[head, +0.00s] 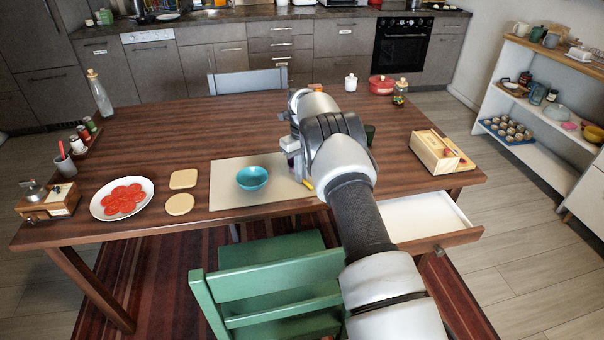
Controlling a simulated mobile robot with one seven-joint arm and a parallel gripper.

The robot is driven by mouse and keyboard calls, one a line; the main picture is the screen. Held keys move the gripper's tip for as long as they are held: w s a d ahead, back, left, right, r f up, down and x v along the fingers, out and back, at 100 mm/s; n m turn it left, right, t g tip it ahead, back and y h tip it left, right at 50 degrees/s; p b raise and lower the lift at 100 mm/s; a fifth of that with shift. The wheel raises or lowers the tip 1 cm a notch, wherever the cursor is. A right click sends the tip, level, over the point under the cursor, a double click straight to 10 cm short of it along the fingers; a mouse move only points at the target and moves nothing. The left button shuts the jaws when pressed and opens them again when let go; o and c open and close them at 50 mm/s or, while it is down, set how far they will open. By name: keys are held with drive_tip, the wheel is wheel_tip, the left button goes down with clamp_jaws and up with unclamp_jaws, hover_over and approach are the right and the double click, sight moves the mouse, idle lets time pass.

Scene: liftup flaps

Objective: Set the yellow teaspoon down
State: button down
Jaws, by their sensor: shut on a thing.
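My gripper (298,172) is over the right part of the beige placemat (225,194), partly hidden by my own arm. A small yellow piece, the yellow teaspoon (308,185), shows at its fingertips, at the mat's right edge. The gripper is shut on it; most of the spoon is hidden. I cannot tell whether the spoon touches the mat or table. A teal bowl (252,178) stands on the mat, to the left of the gripper.
An open, white-lined drawer (420,216) juts from the table's front right. A wooden box (433,153) stands above it. A plate of red slices (122,198) and two coasters (182,179) lie left. A green chair (265,285) stands in front. The table's middle-left is clear.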

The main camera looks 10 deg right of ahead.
drive_tip(key=shift+f, duration=0.45)
